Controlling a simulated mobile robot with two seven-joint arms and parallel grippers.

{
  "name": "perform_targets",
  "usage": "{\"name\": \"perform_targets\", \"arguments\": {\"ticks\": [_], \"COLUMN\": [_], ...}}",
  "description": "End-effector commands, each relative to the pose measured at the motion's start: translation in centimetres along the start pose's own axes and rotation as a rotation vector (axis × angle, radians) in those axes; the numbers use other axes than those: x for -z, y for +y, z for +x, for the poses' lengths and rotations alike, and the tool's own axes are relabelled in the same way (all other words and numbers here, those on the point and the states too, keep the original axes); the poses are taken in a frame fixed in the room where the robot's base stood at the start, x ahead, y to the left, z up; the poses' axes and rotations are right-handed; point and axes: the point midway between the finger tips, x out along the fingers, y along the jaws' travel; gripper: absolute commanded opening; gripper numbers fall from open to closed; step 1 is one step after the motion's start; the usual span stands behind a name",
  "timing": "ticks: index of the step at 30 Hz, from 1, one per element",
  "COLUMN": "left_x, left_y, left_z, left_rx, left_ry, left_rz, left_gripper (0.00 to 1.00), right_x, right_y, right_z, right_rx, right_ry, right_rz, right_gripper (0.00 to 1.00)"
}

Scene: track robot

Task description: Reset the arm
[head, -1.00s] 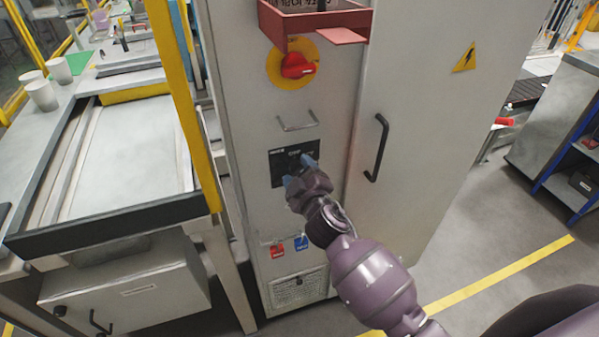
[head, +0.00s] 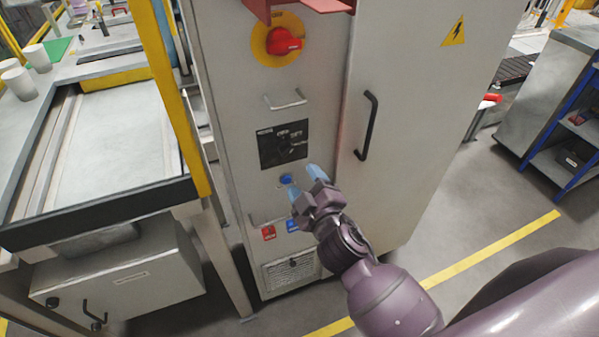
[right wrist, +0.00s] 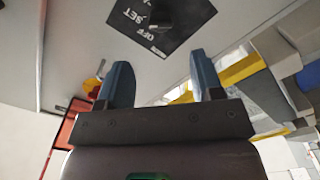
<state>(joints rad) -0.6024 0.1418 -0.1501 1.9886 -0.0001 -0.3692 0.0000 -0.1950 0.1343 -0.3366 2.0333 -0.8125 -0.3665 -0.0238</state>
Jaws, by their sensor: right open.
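My right gripper (head: 305,181) is open and empty in front of the grey cabinet (head: 320,110). It is just below and right of the black dial panel (head: 283,145), which is uncovered in the head view. A small blue button (head: 286,180) shows beside the left fingertip; I cannot tell the gap between them. In the right wrist view, the two blue fingers (right wrist: 160,62) stand wide apart with nothing between them. The panel (right wrist: 150,22) shows upside down beyond them, with the words OFF and SET and a dark knob. My left gripper is not in view.
A red rotary switch (head: 284,41) on a yellow disc and a red tray (head: 322,5) are above the panel. A black door handle (head: 366,125) sticks out at right. A yellow post (head: 172,95) and workbench (head: 95,150) stand at left.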

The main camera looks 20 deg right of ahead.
Motion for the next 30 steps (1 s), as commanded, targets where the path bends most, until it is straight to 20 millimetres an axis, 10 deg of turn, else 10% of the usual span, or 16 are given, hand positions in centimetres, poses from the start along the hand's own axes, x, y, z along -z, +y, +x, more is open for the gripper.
{"name": "perform_targets", "arguments": {"ticks": [21, 30], "left_x": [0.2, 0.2], "left_y": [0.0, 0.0], "left_z": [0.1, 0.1], "left_rx": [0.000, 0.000], "left_ry": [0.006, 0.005], "left_rz": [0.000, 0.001], "left_gripper": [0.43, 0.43], "right_x": [0.0, -3.1], "right_y": [0.0, -1.8], "right_z": [-0.7, -1.4], "right_rx": [0.003, 0.107], "right_ry": [0.000, -0.069], "right_rz": [0.010, 0.313], "right_gripper": [0.60, 0.60]}}
